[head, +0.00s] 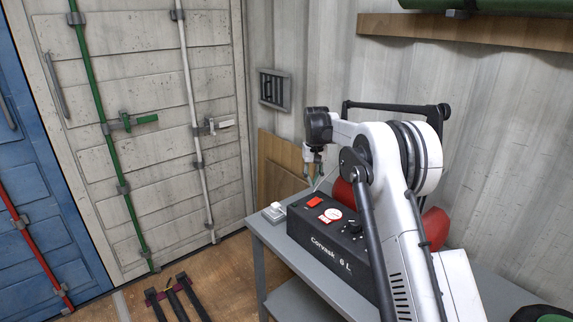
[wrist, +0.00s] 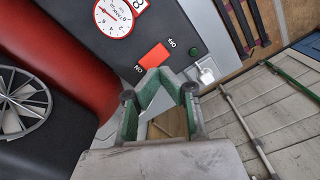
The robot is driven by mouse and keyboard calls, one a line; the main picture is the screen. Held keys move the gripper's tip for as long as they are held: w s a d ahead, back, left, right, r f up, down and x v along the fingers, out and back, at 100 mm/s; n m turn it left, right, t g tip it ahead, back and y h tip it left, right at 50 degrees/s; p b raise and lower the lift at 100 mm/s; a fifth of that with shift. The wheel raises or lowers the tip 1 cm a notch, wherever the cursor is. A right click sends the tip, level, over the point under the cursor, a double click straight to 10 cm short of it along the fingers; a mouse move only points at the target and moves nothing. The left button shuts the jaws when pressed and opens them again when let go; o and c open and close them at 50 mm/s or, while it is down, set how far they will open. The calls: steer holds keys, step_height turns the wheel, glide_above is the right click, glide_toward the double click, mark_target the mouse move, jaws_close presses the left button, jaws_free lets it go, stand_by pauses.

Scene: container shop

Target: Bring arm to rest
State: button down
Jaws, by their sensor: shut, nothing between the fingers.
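My arm (head: 395,160) is raised and bent over the compressor on the grey table. My gripper (head: 314,168) hangs at its end, pointing down, near the far left end of the compressor. In the wrist view the green-padded fingers of my gripper (wrist: 162,78) come together at their tips, with nothing held between them. The black compressor (head: 330,246) carries a red switch (wrist: 154,56) and a round gauge (wrist: 114,17). The gripper appears apart from the switch, though the exact gap is hard to judge.
The grey table (head: 275,240) bears a small white box (head: 274,211) at its left corner. A red tank (head: 434,228) is partly hidden behind my arm. A wooden shelf (head: 470,30) is above right.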

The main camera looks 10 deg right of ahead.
steer(key=s+r+t+b, duration=0.2)
steer(key=s+r, duration=0.6)
steer(key=s, duration=0.4)
steer(key=s+r+t+b, duration=0.1)
steer(key=s+r, duration=0.7)
steer(key=s, duration=0.4)
steer(key=s+f+t+b, duration=0.1)
steer(key=s+f, duration=0.3)
steer(key=s, duration=0.5)
steer(key=s+f+t+b, duration=0.1)
steer(key=s+f, duration=0.3)
steer(key=s, duration=0.6)
steer(key=s+f+t+b, duration=0.1)
steer(key=s+f+t, duration=0.1)
steer(key=s, duration=0.8)
steer(key=shift+s+f+m+b, duration=0.15)
steer(key=shift+f+m+b, duration=0.2)
steer(key=shift+f, duration=0.55)
